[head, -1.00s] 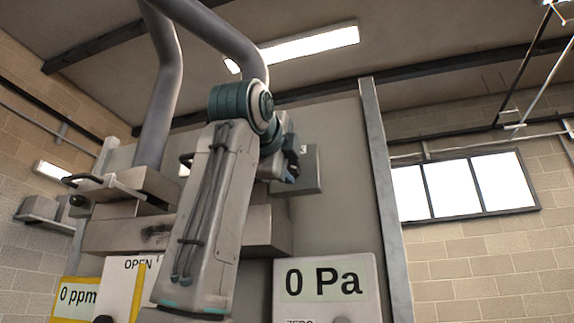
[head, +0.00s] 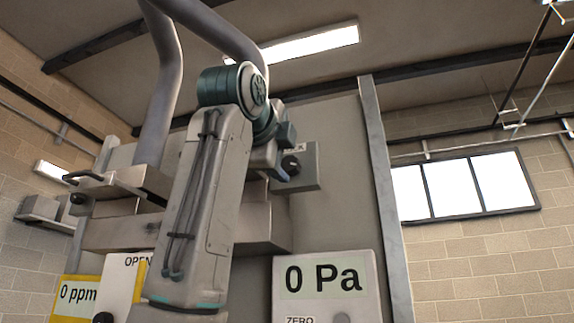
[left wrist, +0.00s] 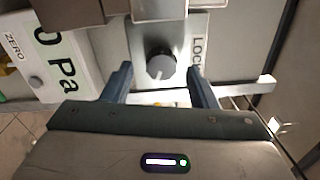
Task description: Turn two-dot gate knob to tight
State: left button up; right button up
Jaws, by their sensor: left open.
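A dark round knob (left wrist: 160,66) with a pale pointer mark sits on a silver plate beside the word LOCK in the left wrist view. In the head view a dark knob (head: 291,165) shows on a grey box (head: 310,168) right of my arm. My left gripper (left wrist: 160,76) is open, with one finger on each side of the knob in the picture; I cannot tell whether they touch it. In the head view the gripper (head: 284,154) is partly hidden behind my left arm. No dots or word "tight" can be made out. My right gripper is not in view.
A 0 Pa display (head: 325,282) stands below the knob box, and a 0 ppm display (head: 78,296) and an OPEN panel (head: 122,285) are at lower left. A metal ledge (head: 262,229) and thick pipes (head: 160,105) lie close to my arm. A metal post (head: 385,200) stands to the right.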

pick_arm(q)
jog(key=b+v, duration=0.1)
jog(key=v, duration=0.7)
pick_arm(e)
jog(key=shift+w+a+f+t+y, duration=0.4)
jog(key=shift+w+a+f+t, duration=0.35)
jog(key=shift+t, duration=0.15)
pick_arm(q)
jog(key=shift+f, duration=0.1)
